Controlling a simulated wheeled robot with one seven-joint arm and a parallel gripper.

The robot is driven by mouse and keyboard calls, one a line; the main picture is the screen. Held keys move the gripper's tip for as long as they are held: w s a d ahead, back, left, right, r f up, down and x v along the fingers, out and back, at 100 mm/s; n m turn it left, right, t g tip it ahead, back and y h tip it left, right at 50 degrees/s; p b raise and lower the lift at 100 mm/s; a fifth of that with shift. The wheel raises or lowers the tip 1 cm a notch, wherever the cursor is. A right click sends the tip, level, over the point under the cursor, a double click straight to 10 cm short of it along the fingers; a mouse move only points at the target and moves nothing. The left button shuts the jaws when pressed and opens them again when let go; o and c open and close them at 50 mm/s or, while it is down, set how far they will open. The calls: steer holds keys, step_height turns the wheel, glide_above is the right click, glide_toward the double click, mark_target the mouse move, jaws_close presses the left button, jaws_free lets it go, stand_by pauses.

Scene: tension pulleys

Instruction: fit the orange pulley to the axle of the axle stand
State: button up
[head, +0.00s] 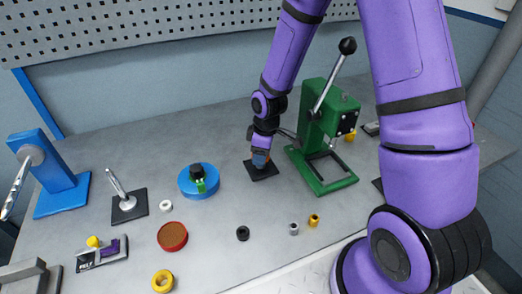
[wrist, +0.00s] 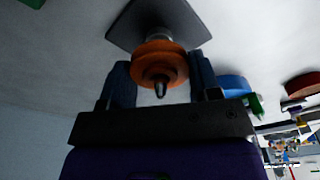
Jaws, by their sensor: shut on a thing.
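The orange pulley (wrist: 150,52) is between the two fingers of my gripper (wrist: 160,82) in the wrist view, and the gripper is shut on it. A metal axle tip (wrist: 160,89) sticks out through the middle of the pulley, so the pulley is around the axle. Behind the pulley are a grey collar and the dark square base (wrist: 188,18) of the axle stand. I cannot tell whether the pulley touches the collar. In the head view my gripper (head: 260,161) is low over the dark base (head: 264,174), and the pulley is mostly hidden.
A green lever press (head: 325,170) stands close to the right of my gripper. A blue disc (head: 186,186) lies to the left. Further left are a dark plate with a tilted spindle (head: 118,187) and a blue stand (head: 60,185). Small rings lie in front.

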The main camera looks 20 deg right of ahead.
steer(key=shift+f, duration=0.45)
steer(key=shift+f, duration=0.25)
steer(key=shift+f, duration=0.3)
stand_by(0.5)
steer(key=o, duration=1)
steer(key=shift+o, duration=0.2)
steer(key=shift+r, duration=0.1)
steer(key=r, duration=0.7)
steer(key=d+r, duration=0.1)
steer(key=r, duration=0.2)
steer(key=shift+s+r, duration=0.3)
steer(key=shift+s, duration=0.05)
